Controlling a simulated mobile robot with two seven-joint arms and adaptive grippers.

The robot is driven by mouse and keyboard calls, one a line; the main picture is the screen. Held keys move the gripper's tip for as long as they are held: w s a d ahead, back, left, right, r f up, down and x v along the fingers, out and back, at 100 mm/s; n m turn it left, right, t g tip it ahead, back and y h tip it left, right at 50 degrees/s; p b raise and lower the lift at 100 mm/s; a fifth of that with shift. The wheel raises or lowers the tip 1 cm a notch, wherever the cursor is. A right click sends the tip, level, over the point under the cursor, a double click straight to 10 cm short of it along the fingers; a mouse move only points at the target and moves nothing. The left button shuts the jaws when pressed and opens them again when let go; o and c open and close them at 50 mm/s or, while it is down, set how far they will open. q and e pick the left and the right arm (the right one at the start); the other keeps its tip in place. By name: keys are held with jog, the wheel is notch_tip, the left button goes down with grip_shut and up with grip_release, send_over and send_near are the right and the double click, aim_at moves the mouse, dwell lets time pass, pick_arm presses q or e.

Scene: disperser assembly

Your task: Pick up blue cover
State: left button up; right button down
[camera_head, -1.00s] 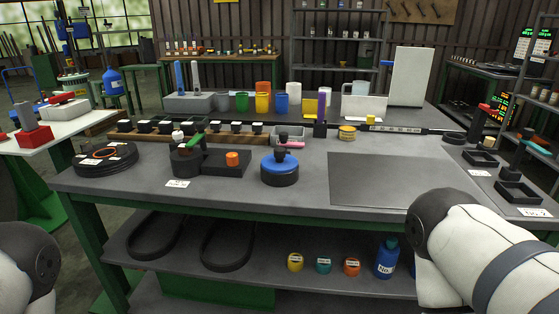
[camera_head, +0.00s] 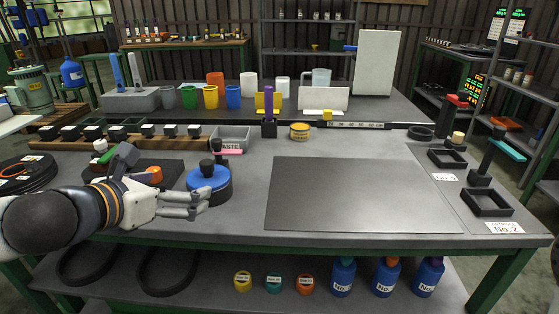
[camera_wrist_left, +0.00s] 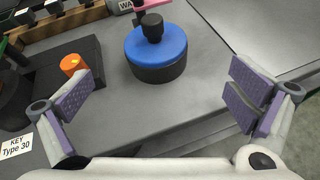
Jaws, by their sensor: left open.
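The blue cover (camera_head: 208,178) is a round blue disc with a black knob, on top of a black round base (camera_head: 212,196) on the workbench. It also shows in the left wrist view (camera_wrist_left: 156,44), upright and ahead of the fingers. My left gripper (camera_head: 200,204) is at the near left side of the cover in the head view, low over the bench. In the left wrist view its purple-padded fingers (camera_wrist_left: 165,100) are wide apart with nothing between them, and the cover is beyond them. My right gripper is not in view.
An orange knob (camera_wrist_left: 73,64) on a black block is just left of the cover. A grey waste bin (camera_head: 232,138) and a purple-handled tool (camera_head: 269,108) stand behind it. A dark flat mat (camera_head: 345,195) lies to the right, bare.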

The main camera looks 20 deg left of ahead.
aim_at(203, 168)
pick_arm(q)
jog(key=shift+n, duration=0.7)
jog(key=w, duration=0.1)
jog(key=w+f+b, duration=0.1)
jog(key=w, duration=0.1)
jog(key=w+a+b, duration=0.1)
jog(key=w, duration=0.1)
jog(key=shift+f, duration=0.25)
jog(key=x, duration=0.2)
jog(key=b+x, duration=0.1)
jog(key=x, duration=0.1)
jog(key=r+b+x, duration=0.1)
jog(key=x, duration=0.1)
jog(key=shift+w+d, duration=0.3)
jog(key=shift+w, duration=0.3)
jog(key=shift+r+t, duration=0.15)
jog(key=shift+t, duration=0.15)
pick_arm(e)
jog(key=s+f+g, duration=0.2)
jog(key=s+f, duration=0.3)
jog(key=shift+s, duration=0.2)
pick_arm(q)
jog(key=c, duration=2.1)
